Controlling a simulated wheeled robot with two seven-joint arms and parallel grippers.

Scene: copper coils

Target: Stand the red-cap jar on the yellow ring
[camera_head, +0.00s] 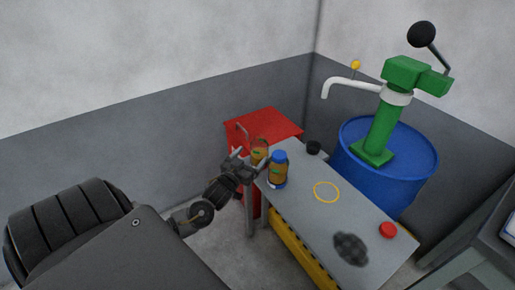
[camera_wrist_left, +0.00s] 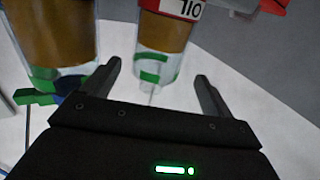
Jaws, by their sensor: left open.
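A jar with brown contents (camera_head: 259,152), its top looking reddish, stands at the table's far left corner, partly hidden by my left gripper (camera_head: 243,161). The blue-cap jar (camera_head: 279,172) stands just right of it. In the left wrist view my left gripper (camera_wrist_left: 158,74) is open, and a brown jar (camera_wrist_left: 165,38) shows just beyond and between its fingers; I cannot tell whether they touch it. A second brown jar (camera_wrist_left: 55,35) shows at the left there. The yellow ring (camera_head: 326,192) lies flat and empty on the grey table. My right gripper is not in view.
The grey table (camera_head: 305,212) also bears a red disc (camera_head: 388,230), a dark stain (camera_head: 350,247) and a small black object (camera_head: 313,147). A blue drum (camera_head: 400,165) with a green pump (camera_head: 383,128) stands behind. A red cabinet (camera_head: 270,122) is beyond the far left corner.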

